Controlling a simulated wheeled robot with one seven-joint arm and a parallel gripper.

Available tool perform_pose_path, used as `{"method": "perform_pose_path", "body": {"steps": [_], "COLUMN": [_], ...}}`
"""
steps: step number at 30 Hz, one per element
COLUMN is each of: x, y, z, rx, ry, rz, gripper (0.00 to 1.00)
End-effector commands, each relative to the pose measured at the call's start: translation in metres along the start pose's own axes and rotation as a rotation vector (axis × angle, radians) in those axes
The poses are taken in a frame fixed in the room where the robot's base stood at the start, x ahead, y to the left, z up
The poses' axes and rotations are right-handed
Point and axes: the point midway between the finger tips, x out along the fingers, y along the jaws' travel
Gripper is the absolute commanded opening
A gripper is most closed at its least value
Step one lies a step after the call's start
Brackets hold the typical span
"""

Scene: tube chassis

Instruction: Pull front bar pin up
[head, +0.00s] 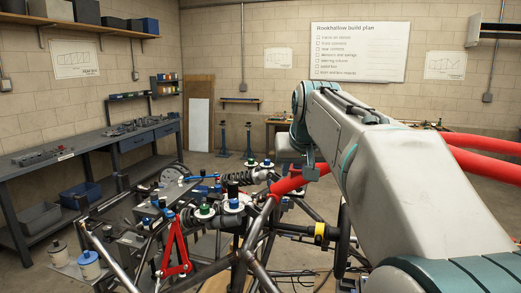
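The tube chassis (245,262) stands in front of me, with dark tubes, a red bent tube (288,184) and red wishbone links (173,255). Several small blue and green caps sit on it, among them a green-topped one (204,209) and a blue-topped one (234,204). I cannot tell which part is the front bar pin. My gripper (311,172) hangs below the far end of my arm, close to the red tube in the picture. Its fingers are too small and partly hidden, so I cannot tell whether they are open or touch anything.
A workbench (90,143) with parts and bins runs along the left wall. Thick red tubes (485,160) lie behind my arm at right. Blue and white pots (89,264) stand at lower left. My arm hides much of the right side. Open floor lies behind the chassis.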

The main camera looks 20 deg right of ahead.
Motion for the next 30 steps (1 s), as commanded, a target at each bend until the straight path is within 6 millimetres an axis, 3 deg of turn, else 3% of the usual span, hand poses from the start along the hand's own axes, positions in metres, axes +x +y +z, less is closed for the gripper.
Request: {"method": "perform_pose_path", "body": {"steps": [1, 4, 11, 17, 30], "x": [-0.010, -0.022, -0.028, -0.001, 0.085], "y": [0.009, 0.021, 0.033, 0.034, 0.038], "z": [-0.023, -0.051, -0.075, -0.078, -0.087], "rx": [0.011, 0.024, 0.033, 0.034, 0.034], "ry": [0.027, 0.067, 0.105, 0.103, 0.103], "rz": [0.011, 0.027, 0.042, 0.042, 0.042], "gripper": [0.33, 0.33, 0.33, 0.33, 0.33]}}
